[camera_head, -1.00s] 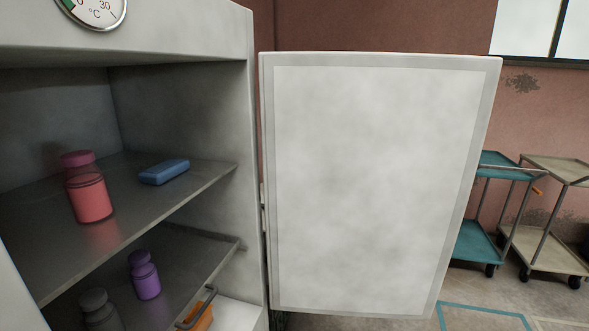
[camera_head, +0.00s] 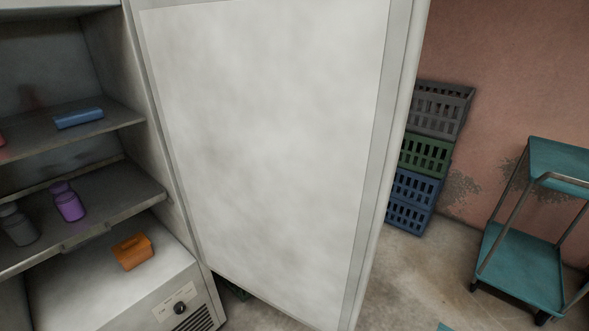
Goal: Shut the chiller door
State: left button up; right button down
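The chiller door (camera_head: 270,140) stands wide open, swung out to the right of the chiller's opening. Its pale inner panel faces me and fills the middle of the view. The chiller (camera_head: 150,275) is at the left, with its shelves exposed and a knob and vent low on its front. No handle shows on the visible face of the door. Neither of my grippers is in view.
Inside the chiller are a blue block (camera_head: 79,119), a purple bottle (camera_head: 67,202), a grey bottle (camera_head: 18,225) and an orange item (camera_head: 133,252). Stacked crates (camera_head: 425,155) stand behind the door. A teal cart (camera_head: 520,265) is at right, with open floor before it.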

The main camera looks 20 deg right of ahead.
aim_at(283, 123)
jog(key=l+u, duration=0.25)
jog(key=l, duration=0.25)
jog(key=l+u, duration=0.25)
jog(key=l, duration=0.3)
jog(key=l+u, duration=0.3)
jog(key=l, duration=0.2)
jog(key=k+l+u, duration=0.25)
jog(key=l, duration=0.2)
jog(key=i+l+u, duration=0.35)
jog(key=l+u, duration=0.15)
jog(key=l, duration=0.2)
jog(key=i+l+u, duration=0.2)
jog(key=l, duration=0.25)
jog(key=l+u, duration=0.25)
jog(key=l, duration=0.15)
jog(key=i, duration=0.05)
